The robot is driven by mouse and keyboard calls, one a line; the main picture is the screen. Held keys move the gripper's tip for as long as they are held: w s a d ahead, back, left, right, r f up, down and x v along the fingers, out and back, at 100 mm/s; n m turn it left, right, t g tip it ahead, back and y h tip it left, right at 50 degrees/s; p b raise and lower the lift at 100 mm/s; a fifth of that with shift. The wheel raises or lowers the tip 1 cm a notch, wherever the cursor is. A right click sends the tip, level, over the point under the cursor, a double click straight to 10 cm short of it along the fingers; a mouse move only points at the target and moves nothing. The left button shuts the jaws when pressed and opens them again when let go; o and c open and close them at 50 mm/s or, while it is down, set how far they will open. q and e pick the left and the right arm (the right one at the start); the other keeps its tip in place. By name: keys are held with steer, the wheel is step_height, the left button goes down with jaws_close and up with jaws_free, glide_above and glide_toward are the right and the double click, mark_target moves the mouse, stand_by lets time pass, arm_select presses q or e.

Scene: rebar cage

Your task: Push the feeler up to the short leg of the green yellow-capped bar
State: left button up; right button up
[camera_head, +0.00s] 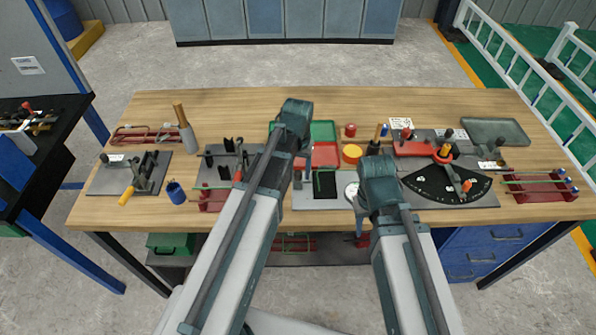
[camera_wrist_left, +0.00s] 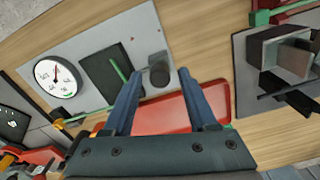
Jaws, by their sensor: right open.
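A grey plate (camera_wrist_left: 100,38) carries a white dial gauge (camera_wrist_left: 58,78), a black pad (camera_wrist_left: 106,74) and a dark round-topped post (camera_wrist_left: 158,72). A green bar (camera_wrist_left: 119,69) crosses the pad. A yellow cap (camera_wrist_left: 58,123) shows past the plate's lower left, beside another green stretch; their joining is unclear. I cannot tell for sure which part is the feeler. My left gripper (camera_wrist_left: 159,76) is open, fingers spread, with the post showing between its tips; contact is unclear.
A red tray (camera_wrist_left: 168,115) lies under my left fingers. A fixture plate with a grey block (camera_wrist_left: 280,52) is to the right. In the head view, a black angle-marked board (camera_head: 440,190) lies right of my right arm, and a bending fixture (camera_head: 135,172) stands at the left.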

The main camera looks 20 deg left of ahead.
arm_select(q)
jaws_close()
stand_by(1.2)
